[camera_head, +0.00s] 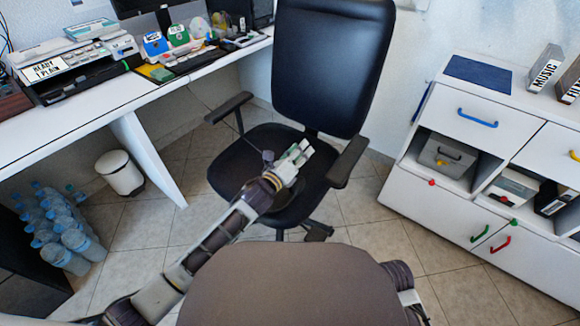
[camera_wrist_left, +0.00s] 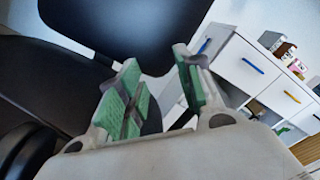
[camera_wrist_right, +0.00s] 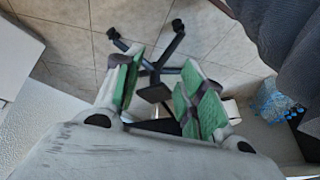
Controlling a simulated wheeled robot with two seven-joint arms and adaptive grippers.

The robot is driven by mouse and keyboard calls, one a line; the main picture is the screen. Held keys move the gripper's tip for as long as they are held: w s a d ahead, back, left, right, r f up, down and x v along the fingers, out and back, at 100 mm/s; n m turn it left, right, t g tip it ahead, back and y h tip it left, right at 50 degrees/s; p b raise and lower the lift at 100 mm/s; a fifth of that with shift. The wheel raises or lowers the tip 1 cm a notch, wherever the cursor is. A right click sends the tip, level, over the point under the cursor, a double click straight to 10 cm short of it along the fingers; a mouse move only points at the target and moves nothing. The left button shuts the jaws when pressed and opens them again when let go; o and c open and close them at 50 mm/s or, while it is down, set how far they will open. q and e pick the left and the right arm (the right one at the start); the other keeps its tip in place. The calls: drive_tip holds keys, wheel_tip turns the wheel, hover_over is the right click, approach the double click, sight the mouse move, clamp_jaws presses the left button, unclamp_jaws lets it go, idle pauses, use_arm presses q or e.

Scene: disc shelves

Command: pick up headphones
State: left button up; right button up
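I cannot make out any headphones in the three views. My left gripper (camera_head: 299,152) is in front of the black office chair, above its seat, with nothing between its fingers. In the left wrist view its green-padded fingers (camera_wrist_left: 157,68) stand apart and are empty. My right gripper (camera_wrist_right: 163,66) shows in the right wrist view with its green-padded fingers apart and empty, above the tiled floor near the chair's base.
The black office chair (camera_head: 330,65) stands between the white desk (camera_head: 75,125) and the white drawer cabinet (camera_head: 487,130). A printer (camera_head: 75,67) and small items crowd the desk. A white bin (camera_head: 120,173) and several water bottles (camera_head: 65,235) stand on the floor at the left.

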use_arm(q)
drive_tip(key=p+v, duration=0.3)
drive_tip(key=v, duration=1)
drive_tip(key=shift+s+r, duration=0.2)
drive_tip(key=shift+s, duration=0.05)
use_arm(e)
drive_tip(key=shift+g+h, duration=0.6)
drive_tip(key=shift+s+d+r, duration=0.15)
drive_tip(key=shift+d+r, duration=0.2)
drive_tip(key=shift+r, duration=0.55)
drive_tip(key=shift+s+d+r, duration=0.1)
drive_tip(key=shift+d+r, duration=0.25)
drive_tip(key=shift+r, duration=0.6)
drive_tip(key=shift+s+d+r, duration=0.15)
drive_tip(key=shift+d+r, duration=0.2)
drive_tip(key=shift+r, duration=0.55)
use_arm(q)
drive_tip(key=shift+o, duration=0.4)
